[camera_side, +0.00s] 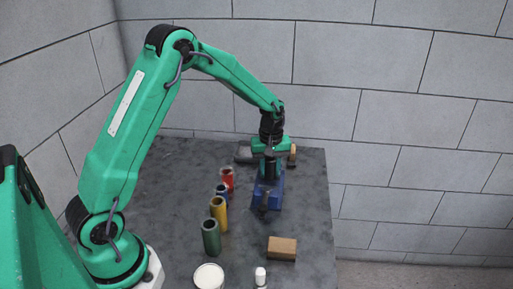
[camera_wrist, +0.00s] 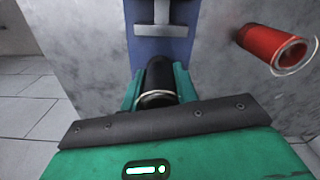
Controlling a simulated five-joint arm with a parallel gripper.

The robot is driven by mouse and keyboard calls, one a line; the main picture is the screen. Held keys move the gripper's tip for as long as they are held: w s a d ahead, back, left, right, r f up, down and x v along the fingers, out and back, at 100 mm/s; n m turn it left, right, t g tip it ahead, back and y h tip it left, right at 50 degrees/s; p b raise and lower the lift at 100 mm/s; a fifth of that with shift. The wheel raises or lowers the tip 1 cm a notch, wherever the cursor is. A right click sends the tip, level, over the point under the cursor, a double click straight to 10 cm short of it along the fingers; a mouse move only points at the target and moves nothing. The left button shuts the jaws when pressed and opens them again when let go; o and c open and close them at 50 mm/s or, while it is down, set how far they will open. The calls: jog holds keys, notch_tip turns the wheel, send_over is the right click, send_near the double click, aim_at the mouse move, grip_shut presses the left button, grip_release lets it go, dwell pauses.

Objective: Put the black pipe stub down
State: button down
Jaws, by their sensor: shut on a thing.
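My gripper (camera_side: 269,163) points down at the back of the table, over the blue vise (camera_side: 267,198). In the wrist view its two green fingers (camera_wrist: 158,84) are shut on the black pipe stub (camera_wrist: 159,76), one on each side. The stub shows a dark rounded body with a pale ring near my gripper's palm. In the side view the stub is mostly hidden by the gripper and hard to make out. The vise also shows in the wrist view (camera_wrist: 160,50), just beyond the stub. I cannot tell whether the stub touches it.
Red (camera_side: 227,178), blue (camera_side: 222,192), yellow (camera_side: 218,210) and green pipes (camera_side: 211,238) stand in a row left of the vise. A brown box (camera_side: 282,247), a white tub (camera_side: 208,276) and a white-capped bottle (camera_side: 261,277) are in front. A mallet-like thing (camera_side: 292,155) lies behind. The table's left is clear.

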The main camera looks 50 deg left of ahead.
jog(key=shift+f, duration=0.85)
jog(key=shift+f, duration=0.15)
jog(key=c, duration=1.3)
grip_release()
jog(key=shift+c, duration=0.2)
notch_tip(320, 180, up, 12)
